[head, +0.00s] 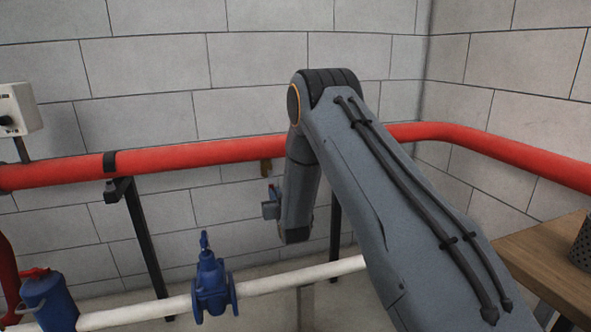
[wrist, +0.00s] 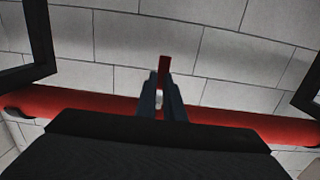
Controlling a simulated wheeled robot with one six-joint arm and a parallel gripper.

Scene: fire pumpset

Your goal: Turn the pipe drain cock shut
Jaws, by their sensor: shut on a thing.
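My gripper (wrist: 162,92) is shut on this lever, with a finger on each side. In the head view my gripper (head: 271,204) is just below the cock, partly hidden by my wrist. A small pale part (wrist: 158,101) shows between the fingers. The cock's body is mostly hidden in the wrist view.
A blue valve (head: 211,285) sits on the low white pipe (head: 265,284). Dark pipe supports (head: 147,240) stand by the wall. A blue cylinder (head: 48,302) is at lower left, a grey box (head: 18,108) at upper left. A wooden table (head: 545,260) is at right.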

